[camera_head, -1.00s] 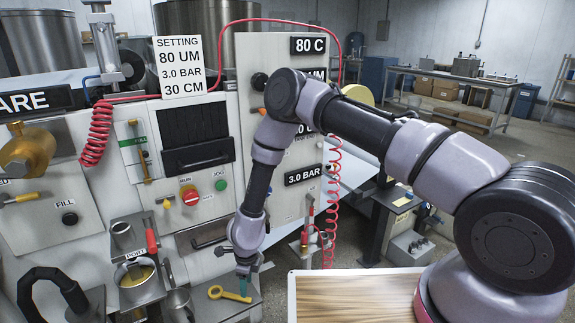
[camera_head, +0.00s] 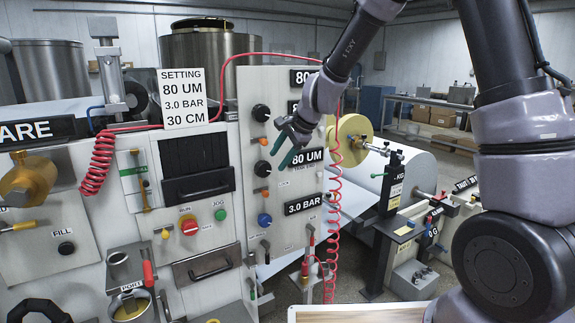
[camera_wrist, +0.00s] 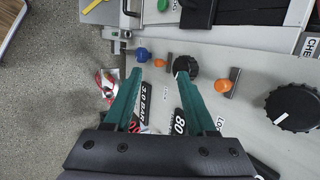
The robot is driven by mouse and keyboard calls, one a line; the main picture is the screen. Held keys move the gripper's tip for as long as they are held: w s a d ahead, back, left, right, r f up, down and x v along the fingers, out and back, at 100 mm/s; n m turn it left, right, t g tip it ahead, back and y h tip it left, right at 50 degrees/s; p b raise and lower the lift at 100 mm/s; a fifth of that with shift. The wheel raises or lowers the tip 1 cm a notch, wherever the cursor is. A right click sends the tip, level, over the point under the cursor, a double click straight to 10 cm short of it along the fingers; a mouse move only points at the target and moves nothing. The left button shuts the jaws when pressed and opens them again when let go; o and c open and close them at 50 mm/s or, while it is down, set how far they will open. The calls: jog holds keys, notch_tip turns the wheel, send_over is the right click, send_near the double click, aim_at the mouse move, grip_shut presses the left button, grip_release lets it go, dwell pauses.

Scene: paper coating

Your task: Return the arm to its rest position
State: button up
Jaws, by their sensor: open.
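My arm is raised across the right side of the head view, bent high at the top. My gripper (camera_head: 285,150) hangs in front of the white control panel (camera_head: 252,100), near the black knobs. In the wrist view my gripper (camera_wrist: 152,95) shows two green fingers spread apart with nothing between them. The panel face lies beyond the fingers, with a blue knob (camera_wrist: 142,55), a black knob (camera_wrist: 186,66) and an orange knob (camera_wrist: 222,86). I cannot tell whether a fingertip touches the panel.
A red coiled hose (camera_head: 335,190) hangs right of the panel. A roll stand (camera_head: 392,185) with a yellow-ended roll (camera_head: 347,140) stands behind it. A setting sign (camera_head: 185,98) stands on the machine. A wooden-topped table edge (camera_head: 355,314) is at the bottom. Open floor lies between machine and stand.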

jog(key=s+d+r+n+t+h, duration=0.1)
jog(key=s+d+r+n, duration=0.1)
jog(key=s+d+r, duration=0.45)
jog(key=s+d+r+n+t, duration=0.1)
jog(key=s+d+r+n, duration=0.15)
jog(key=d+r, duration=0.6)
jog(key=s+d+r+n+h, duration=0.2)
jog(key=s+d+r, duration=0.1)
jog(key=s+d, duration=0.9)
jog(key=s, duration=0.3)
jog(key=shift+s+t+h, duration=0.25)
jog(key=shift+t+h, duration=0.05)
jog(key=shift+t, duration=0.1)
jog(key=shift+o, duration=0.4)
jog(key=shift+a, duration=0.1)
jog(key=shift+w+r, duration=0.1)
